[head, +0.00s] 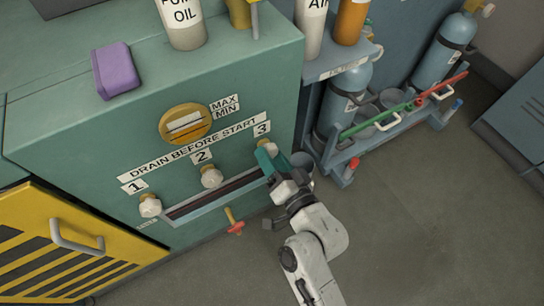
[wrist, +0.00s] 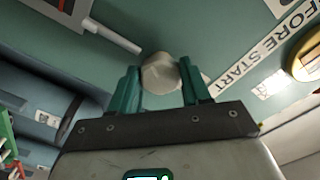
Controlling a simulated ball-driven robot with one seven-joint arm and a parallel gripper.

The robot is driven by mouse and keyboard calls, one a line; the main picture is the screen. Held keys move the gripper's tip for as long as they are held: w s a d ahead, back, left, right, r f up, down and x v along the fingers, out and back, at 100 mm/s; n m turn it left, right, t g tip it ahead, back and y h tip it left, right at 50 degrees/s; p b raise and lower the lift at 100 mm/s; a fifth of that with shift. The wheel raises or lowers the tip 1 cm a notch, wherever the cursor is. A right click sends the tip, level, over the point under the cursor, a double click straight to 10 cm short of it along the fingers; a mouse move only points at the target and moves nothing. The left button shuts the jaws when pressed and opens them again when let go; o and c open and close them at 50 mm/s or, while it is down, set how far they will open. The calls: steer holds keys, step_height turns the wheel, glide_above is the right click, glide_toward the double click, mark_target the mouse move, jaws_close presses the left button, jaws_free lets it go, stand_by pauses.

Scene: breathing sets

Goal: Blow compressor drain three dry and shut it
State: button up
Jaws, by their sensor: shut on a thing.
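Drain three's pale faceted knob (wrist: 160,73) sits between the teal fingers of my gripper (wrist: 160,68) in the wrist view. In the head view my gripper (head: 267,157) reaches the green compressor front (head: 110,150) just under the label 3 (head: 261,128) and hides most of that knob. My gripper is shut on the knob. Knob two (head: 211,176) and knob one (head: 150,207) stand to its left. A dark drain trough (head: 195,205) runs below the knobs. I cannot tell whether water or air comes from drain three.
A round sight gauge (head: 185,124) marked MAX and MIN is above. A purple sponge-like block (head: 116,70) lies on top. A cylinder rack (head: 385,125) stands right. The floor (head: 430,230) at right is clear.

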steer(key=shift+f, duration=0.15)
steer(key=o, duration=1.1)
steer(key=shift+c, duration=0.2)
steer(key=v, duration=1)
steer(key=shift+s+d, duration=0.25)
steer(key=shift+s, duration=0.1)
